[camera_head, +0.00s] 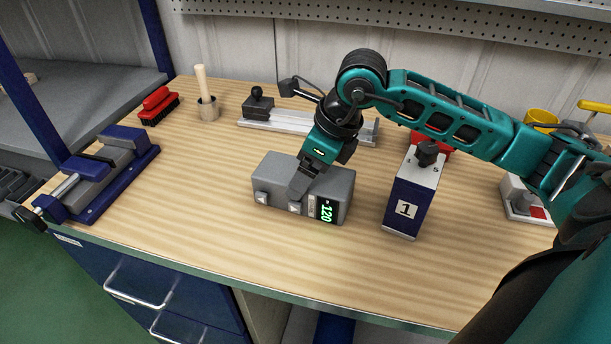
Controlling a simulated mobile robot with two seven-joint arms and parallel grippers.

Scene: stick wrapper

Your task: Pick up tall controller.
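A tall upright box with blue sides, a light top, a black knob and a label "1" (404,208) stands on the wooden workbench (240,250); it looks like the tall controller. My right gripper (301,186) points down at a low grey box with a green "120" display (335,190), left of the tall box. A grey finger overlaps the grey box's top and front; whether the fingers are open or shut, or touching it, I cannot tell. My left gripper is not in view.
A blue and grey vise (112,165) is at the left edge. A red brush (158,104), a cup with a wooden handle (207,106) and a metal rail (285,124) stand at the back. A small grey box with red (520,205) is at right. The front strip is clear.

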